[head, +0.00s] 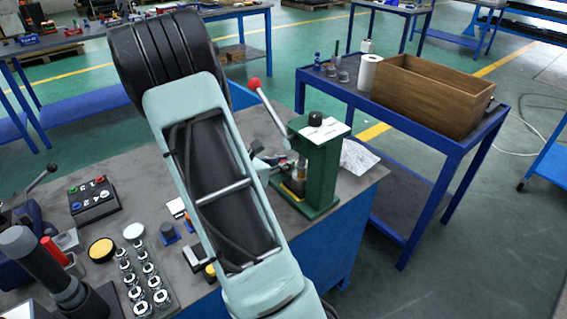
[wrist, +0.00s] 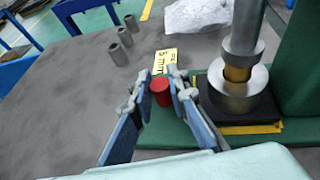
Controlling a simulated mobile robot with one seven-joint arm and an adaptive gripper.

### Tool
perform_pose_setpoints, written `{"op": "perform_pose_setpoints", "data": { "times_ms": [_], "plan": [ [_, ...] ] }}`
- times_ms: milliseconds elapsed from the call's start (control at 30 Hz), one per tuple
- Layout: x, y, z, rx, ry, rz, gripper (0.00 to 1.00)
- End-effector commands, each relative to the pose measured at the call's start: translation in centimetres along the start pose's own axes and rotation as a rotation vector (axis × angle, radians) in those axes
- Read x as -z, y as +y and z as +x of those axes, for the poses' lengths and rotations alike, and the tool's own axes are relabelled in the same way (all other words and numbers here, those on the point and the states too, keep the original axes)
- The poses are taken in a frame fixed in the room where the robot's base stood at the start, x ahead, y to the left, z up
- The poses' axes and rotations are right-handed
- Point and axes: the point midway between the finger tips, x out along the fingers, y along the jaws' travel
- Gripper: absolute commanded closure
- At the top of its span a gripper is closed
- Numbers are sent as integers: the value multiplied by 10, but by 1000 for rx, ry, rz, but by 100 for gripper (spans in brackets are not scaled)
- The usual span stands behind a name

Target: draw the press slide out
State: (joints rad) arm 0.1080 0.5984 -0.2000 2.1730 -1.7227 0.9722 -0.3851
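The green press (head: 318,165) stands at the table's right end, with a red-knobbed lever (head: 265,100). In the wrist view its steel ram (wrist: 240,75) stands over a dark plate with yellow edges (wrist: 238,122) on the green base. A small red knob (wrist: 161,93) sits left of this plate; whether it joins the slide is hidden. My gripper (wrist: 160,85) is at the press's left side. Its blue-and-grey fingers are apart, one on each side of the red knob. The gap is narrow, and I cannot tell whether they touch it. My arm hides part of the table in the head view.
A yellow "5 mm" label (wrist: 165,61) and several grey cylinders (wrist: 117,53) lie beyond the fingers. A crumpled clear sheet (head: 358,157) lies behind the press. A blue side table (head: 425,135) holds a wooden box (head: 425,95). A button box (head: 93,199) and sockets (head: 141,275) stand left.

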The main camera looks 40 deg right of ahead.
Motion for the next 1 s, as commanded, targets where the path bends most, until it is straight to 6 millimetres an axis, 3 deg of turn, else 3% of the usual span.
{"op": "perform_pose_setpoints", "data": {
  "times_ms": [433,800,1000],
  "plan": [
    [-1,4,0,0,0,1,100],
    [-6,62,11,-1,-2,1,100],
    [-6,77,14,-1,-1,0,100]
  ]
}}
